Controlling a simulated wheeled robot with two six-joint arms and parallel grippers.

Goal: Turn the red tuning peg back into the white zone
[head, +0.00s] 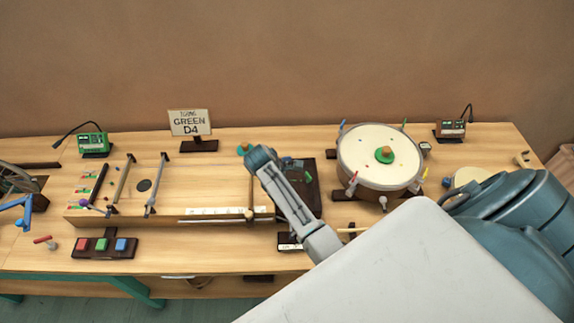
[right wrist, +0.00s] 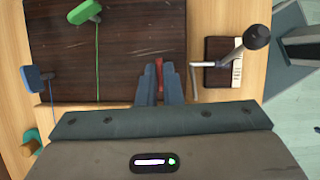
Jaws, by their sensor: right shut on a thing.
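In the right wrist view, my right gripper (right wrist: 160,82) is shut on a narrow red piece, the red tuning peg (right wrist: 168,74), at the edge of a dark wooden board (right wrist: 120,70). Only a strip of the peg shows past the fingers, so its angle cannot be told. A small dark box (right wrist: 216,50) beside the board bears a white marked strip (right wrist: 238,62); I cannot tell whether this is the white zone. In the head view my right arm covers the peg and the fingertips. My left gripper is not in view.
A silver crank with a dark ball knob (right wrist: 256,37) stands close beside the gripper. Green (right wrist: 84,12) and blue (right wrist: 37,77) clip-like pieces sit along the board. A round drum (head: 380,157) stands to the right, and a long stringed board (head: 190,185) to the left.

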